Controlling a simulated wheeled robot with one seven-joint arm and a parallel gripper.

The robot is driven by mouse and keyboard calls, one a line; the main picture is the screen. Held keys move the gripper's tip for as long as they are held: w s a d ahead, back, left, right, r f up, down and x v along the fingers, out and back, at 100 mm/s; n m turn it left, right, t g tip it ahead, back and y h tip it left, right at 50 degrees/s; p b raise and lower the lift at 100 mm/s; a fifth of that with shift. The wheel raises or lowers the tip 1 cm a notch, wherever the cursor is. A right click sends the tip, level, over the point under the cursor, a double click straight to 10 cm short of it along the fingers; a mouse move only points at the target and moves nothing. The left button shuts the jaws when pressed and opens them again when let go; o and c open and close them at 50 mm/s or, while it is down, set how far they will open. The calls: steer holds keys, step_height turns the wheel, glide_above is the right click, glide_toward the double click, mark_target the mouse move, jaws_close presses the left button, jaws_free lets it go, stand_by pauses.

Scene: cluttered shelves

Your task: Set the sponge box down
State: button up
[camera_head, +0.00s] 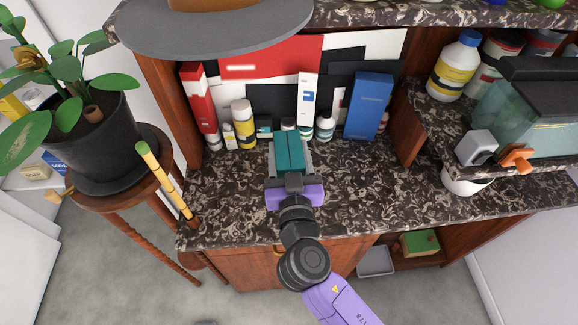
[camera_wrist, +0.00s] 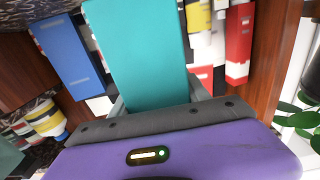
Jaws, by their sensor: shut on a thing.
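My gripper (camera_head: 289,172) is over the dark speckled shelf top (camera_head: 235,215), in the middle bay of the shelf unit. It is shut on a teal box (camera_head: 289,152), which I take to be the sponge box. The box sits between the two grey fingers and points toward the back of the shelf. In the wrist view the teal box (camera_wrist: 138,50) fills the upper middle, with part of a finger beside it. Its underside is hidden, so I cannot tell whether it touches the shelf top.
Behind the box stand small bottles (camera_head: 325,127), a yellow-labelled bottle (camera_head: 243,122), a red box (camera_head: 198,100) and a blue box (camera_head: 368,105). Wooden side panels bound the bay. The front shelf top is clear on both sides of my arm. A potted plant (camera_head: 85,140) stands left.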

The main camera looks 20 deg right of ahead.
steer(key=shift+f, duration=2.7)
steer(key=shift+f+b, duration=0.15)
steer(key=shift+b, duration=0.3)
steer(key=o, duration=1.4)
steer(key=shift+o, duration=0.2)
steer(key=shift+r+p, duration=0.25)
steer(key=shift+p, duration=0.1)
steer(key=b+v, duration=0.2)
steer(key=v, duration=0.3)
steer(key=b+v, duration=0.2)
steer(key=v, duration=0.3)
steer(key=shift+s+a+f, duration=0.1)
steer(key=shift+s+f, duration=0.1)
steer(key=shift+v, duration=0.8)
steer(key=shift+r, duration=0.2)
